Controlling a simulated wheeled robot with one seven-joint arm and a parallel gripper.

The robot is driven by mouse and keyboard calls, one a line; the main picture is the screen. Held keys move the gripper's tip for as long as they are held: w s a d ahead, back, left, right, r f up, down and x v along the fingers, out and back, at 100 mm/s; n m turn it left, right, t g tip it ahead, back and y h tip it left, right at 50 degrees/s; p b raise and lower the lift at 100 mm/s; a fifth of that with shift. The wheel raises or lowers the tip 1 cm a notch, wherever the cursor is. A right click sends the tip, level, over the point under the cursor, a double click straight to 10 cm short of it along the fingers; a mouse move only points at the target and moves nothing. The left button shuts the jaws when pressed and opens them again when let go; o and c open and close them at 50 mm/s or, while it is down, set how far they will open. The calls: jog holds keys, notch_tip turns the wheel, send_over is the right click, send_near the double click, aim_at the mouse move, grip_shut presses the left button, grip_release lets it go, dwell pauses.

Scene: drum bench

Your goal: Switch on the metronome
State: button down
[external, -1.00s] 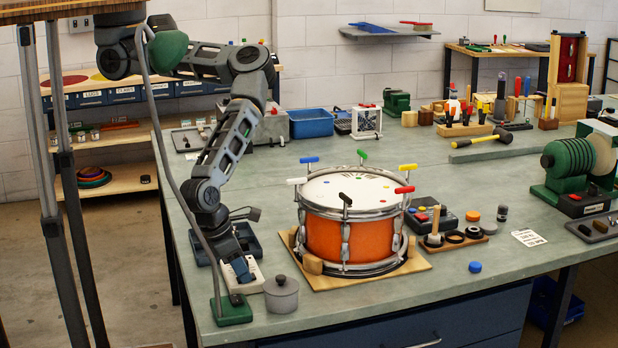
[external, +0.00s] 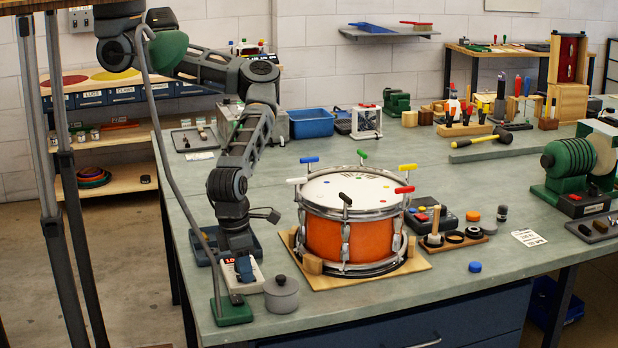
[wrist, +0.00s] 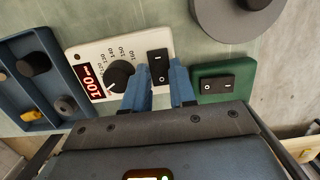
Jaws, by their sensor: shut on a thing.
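The metronome (external: 256,281) is a white box near the left front edge of the bench. In the wrist view, the metronome (wrist: 80,52) has a black dial (wrist: 121,74), a red display (wrist: 91,83) reading 100, and a black rocker switch (wrist: 158,67) at its right end. My gripper (external: 243,272) is over the metronome. In the wrist view, the two blue fingertips of my gripper (wrist: 159,78) stand on either side of the rocker switch, closed on it. The switch's lower end is partly hidden by the fingers.
A green lamp base (external: 232,313) with its own rocker switch (wrist: 216,83) is close on the right in the wrist view. A blue tray (wrist: 40,75) of small parts and an orange drum (external: 350,235) are also near.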

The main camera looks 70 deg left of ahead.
jog(key=c, duration=1.2)
grip_release()
notch_tip(320, 180, up, 8)
jog(key=s+b, duration=0.1)
jog(key=shift+f, duration=0.15)
